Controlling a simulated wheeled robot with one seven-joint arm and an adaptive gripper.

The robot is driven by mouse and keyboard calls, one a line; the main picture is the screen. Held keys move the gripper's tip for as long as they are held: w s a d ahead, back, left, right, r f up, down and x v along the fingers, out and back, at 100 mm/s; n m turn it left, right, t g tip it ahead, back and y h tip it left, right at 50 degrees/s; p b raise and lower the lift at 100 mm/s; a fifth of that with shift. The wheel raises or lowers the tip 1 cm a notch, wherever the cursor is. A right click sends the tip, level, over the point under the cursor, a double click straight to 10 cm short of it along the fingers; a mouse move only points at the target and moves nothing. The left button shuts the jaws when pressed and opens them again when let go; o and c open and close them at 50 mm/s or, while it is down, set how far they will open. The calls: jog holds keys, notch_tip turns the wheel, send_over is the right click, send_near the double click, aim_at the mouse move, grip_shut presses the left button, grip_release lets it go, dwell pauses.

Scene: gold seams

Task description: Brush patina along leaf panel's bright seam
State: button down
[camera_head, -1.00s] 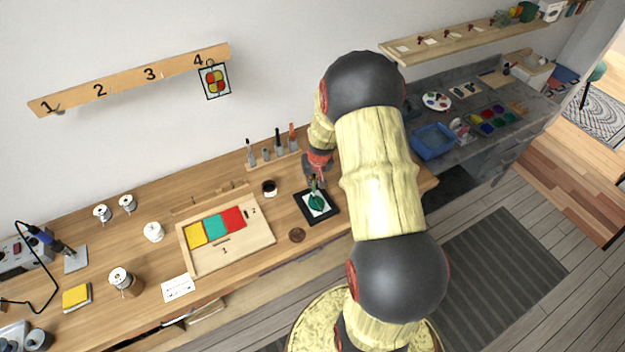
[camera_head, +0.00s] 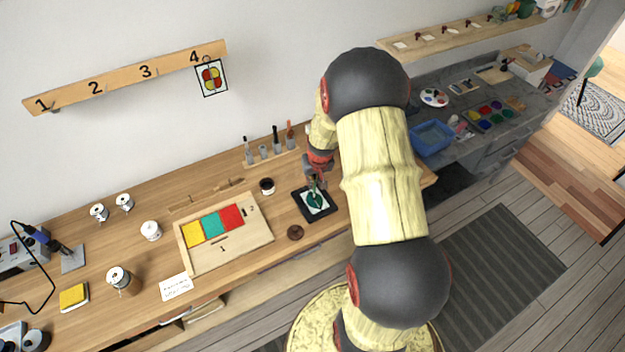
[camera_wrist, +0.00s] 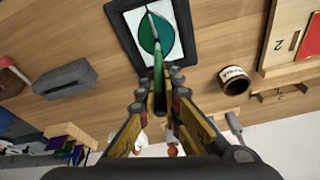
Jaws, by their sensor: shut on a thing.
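The leaf panel (camera_head: 327,211) lies flat on the wooden bench, a green leaf on white inside a black frame. In the wrist view the panel (camera_wrist: 193,48) is at the top, and a pale line runs down the leaf's upper middle. My gripper (camera_head: 312,178) is over the panel's far part. In the wrist view my gripper (camera_wrist: 160,98) is shut on a slim green-handled brush (camera_wrist: 158,70). The brush points at the leaf, and its far end overlaps the leaf's lower middle. I cannot tell whether it touches. A dark labelled jar (camera_wrist: 234,82) stands open beside the panel; it also shows in the head view (camera_head: 267,187).
A wooden tray (camera_head: 247,242) with yellow, teal and red pieces lies left of the panel. A small round brown thing (camera_head: 295,232) lies between them. A tool rack (camera_head: 270,160) stands at the back. A grey block (camera_wrist: 65,80) lies beside the panel in the wrist view.

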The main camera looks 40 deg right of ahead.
jog(key=shift+s+a+b, duration=0.25)
jog(key=shift+s+b, duration=0.2)
jog(key=shift+s, duration=0.55)
jog(key=shift+s+a+b, duration=0.25)
jog(key=shift+s+b, duration=0.15)
jog(key=shift+s, duration=0.6)
dwell(0.8)
notch_tip(320, 180, up, 6)
jog(key=p, duration=0.3)
jog(key=shift+p, duration=0.4)
